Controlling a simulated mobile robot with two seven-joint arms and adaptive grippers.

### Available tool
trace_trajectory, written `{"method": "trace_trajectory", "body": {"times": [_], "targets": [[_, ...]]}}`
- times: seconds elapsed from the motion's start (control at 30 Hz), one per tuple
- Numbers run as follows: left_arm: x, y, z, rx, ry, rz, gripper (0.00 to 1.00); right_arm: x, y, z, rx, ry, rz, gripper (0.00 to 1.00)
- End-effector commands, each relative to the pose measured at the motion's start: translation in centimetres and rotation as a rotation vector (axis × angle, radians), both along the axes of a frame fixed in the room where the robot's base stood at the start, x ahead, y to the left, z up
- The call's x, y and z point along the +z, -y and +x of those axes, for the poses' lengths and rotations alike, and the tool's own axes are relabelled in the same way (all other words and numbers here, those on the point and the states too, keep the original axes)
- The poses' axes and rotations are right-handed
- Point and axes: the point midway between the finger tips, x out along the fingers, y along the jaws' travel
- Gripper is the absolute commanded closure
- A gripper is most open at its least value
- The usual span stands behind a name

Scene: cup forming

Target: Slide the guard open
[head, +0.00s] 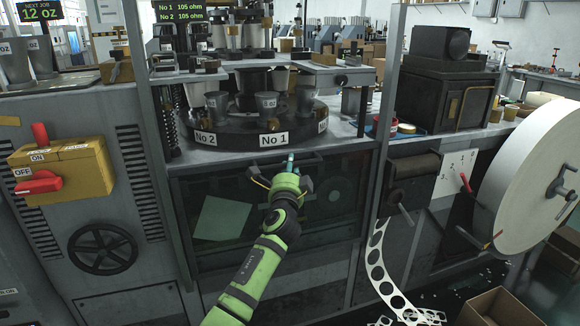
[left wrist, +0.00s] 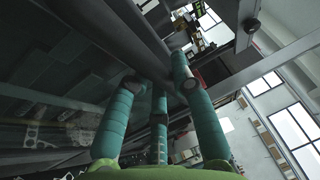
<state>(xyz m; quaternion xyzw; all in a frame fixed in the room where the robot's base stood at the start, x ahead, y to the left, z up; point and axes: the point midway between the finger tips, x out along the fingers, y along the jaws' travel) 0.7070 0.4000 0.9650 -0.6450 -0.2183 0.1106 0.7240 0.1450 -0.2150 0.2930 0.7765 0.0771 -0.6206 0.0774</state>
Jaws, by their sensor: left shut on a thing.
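The guard (head: 335,225) is a dark, see-through panel below the turntable on the front of the machine. It covers the bay there, and machine parts show dimly through it. A thin dark handle bar (head: 312,161) runs along its top edge. My left gripper (head: 290,163) is at this bar, with its green arm coming up from below. In the left wrist view its teal fingers (left wrist: 158,85) close around a dark bar (left wrist: 150,45), which I take to be the handle. My right gripper is in neither view.
The turntable (head: 235,144) with cups and the "No 1" and "No 2" labels sits just above the guard. Grey posts (head: 393,75) flank the bay. A yellow switch box (head: 85,160) is at left; a large white reel (head: 530,180) and punched strip (head: 378,270) are at right.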

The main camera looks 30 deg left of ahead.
Motion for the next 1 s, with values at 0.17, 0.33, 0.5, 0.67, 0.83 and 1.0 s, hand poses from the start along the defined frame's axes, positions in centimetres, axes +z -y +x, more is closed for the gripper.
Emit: {"method": "trace_trajectory", "body": {"times": [0.17, 0.33, 0.5, 0.67, 0.83, 1.0], "targets": [[-0.2, 0.0, 0.0, -0.001, -0.002, -0.003, 1.00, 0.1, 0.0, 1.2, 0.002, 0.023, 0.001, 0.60], [-0.2, 0.0, 0.0, -0.001, -0.002, -0.003, 1.00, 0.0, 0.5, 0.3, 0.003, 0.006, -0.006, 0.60], [-0.2, 0.0, 0.0, -0.001, -0.001, -0.002, 0.51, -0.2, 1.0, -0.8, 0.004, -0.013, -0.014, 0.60], [-0.1, 0.0, 0.0, -0.001, -0.001, -0.001, 0.51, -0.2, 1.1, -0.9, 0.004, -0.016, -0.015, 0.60], [-0.2, 0.1, -0.2, 0.000, -0.001, 0.000, 0.51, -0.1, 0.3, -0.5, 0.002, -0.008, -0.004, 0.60], [-0.6, 0.9, -1.7, -0.002, -0.002, 0.002, 0.51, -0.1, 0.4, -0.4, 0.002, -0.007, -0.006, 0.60]]}}
